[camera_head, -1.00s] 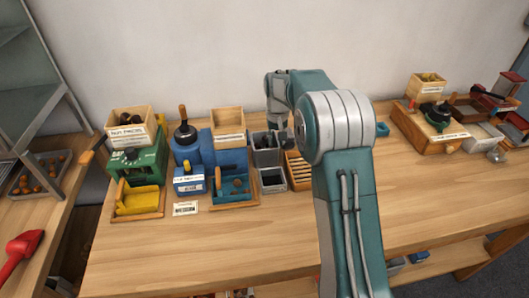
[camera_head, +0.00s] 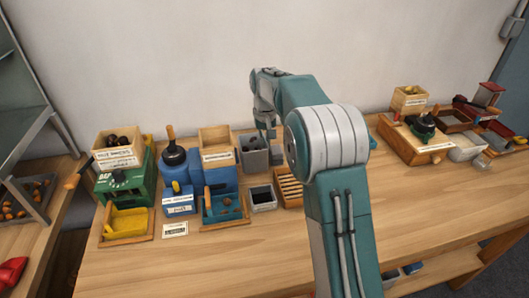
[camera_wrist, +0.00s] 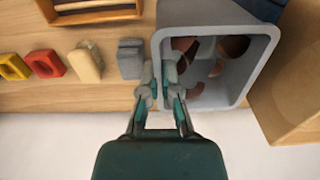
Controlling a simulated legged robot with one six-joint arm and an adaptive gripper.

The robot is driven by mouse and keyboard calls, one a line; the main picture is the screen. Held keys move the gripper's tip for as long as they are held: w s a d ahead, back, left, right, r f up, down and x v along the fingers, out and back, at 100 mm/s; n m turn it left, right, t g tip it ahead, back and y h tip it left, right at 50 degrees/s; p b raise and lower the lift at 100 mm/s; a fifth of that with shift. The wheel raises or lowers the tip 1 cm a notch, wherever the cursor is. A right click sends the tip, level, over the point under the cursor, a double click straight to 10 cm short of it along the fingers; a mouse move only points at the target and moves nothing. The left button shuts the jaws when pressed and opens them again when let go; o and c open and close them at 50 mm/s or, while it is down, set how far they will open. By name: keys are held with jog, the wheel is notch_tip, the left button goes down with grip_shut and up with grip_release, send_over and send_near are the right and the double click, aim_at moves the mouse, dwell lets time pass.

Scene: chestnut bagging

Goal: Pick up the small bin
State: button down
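A small grey bin (camera_head: 254,155) stands at the back of the table, right of the blue machine. In the wrist view the grey bin (camera_wrist: 252,72) is open-topped, with several brown chestnuts (camera_wrist: 234,46) inside. My gripper (camera_wrist: 159,78) is at the bin's left rim in the wrist view, one finger outside the wall and the other over the inside. The fingers are close together, with only a narrow gap; whether they pinch the wall is unclear. In the head view my gripper is low at the bin's back right, partly hidden by my wrist.
A second grey bin (camera_head: 262,197) stands in front, with a slatted wooden tray (camera_head: 289,186) to its right. A wooden box (camera_head: 217,144) is close on the left. Red and yellow pieces (camera_wrist: 47,65) and a grey block (camera_wrist: 131,58) lie beside the bin. The wall is close behind.

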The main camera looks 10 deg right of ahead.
notch_tip(320, 180, up, 11)
jog(key=s+f, duration=0.4)
jog(key=s, duration=1)
jog(key=w+f, duration=0.3)
jog(key=w, duration=0.1)
jog(key=w+f, duration=0.3)
jog(key=w, duration=0.2)
jog(key=w+f, duration=0.3)
jog(key=w, duration=0.1)
jog(key=shift+w+f, duration=0.2)
jog(key=shift+w, duration=0.1)
jog(key=shift+w+f, duration=0.1)
jog(key=shift+f, duration=0.1)
jog(key=shift+w+f, duration=0.15)
jog(key=shift+f, duration=1.5)
jog(key=shift+f, duration=0.1)
